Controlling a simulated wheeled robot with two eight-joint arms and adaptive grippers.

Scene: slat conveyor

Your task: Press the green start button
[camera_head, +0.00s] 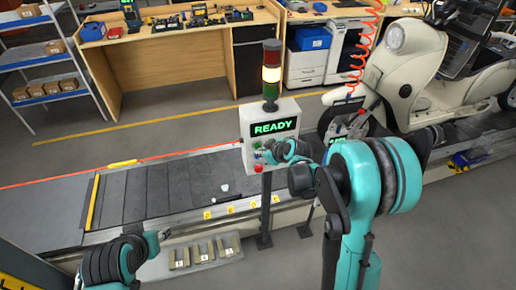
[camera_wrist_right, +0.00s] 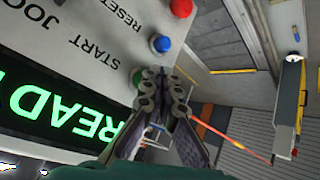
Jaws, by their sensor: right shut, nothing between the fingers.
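The control box (camera_head: 287,107) stands on a post, its screen reading READY in green. The green button (camera_wrist_right: 138,77) sits by the START label in the right wrist view, partly hidden behind my right gripper's fingers. The blue button (camera_wrist_right: 162,44) and red button (camera_wrist_right: 182,8) lie farther along the same panel. My right gripper (camera_head: 266,153) is shut and empty in front of the panel; its fingertips also show in the right wrist view (camera_wrist_right: 164,80), close beside the green button. I cannot tell whether they touch it. My left gripper (camera_head: 154,243) is at lower left, its jaws unclear.
A signal tower (camera_head: 271,75) with its middle section lit stands on the box. The slat conveyor (camera_head: 150,193) runs behind the post, with a small white object (camera_head: 224,187) on it. A cream scooter (camera_head: 410,70) stands at the right.

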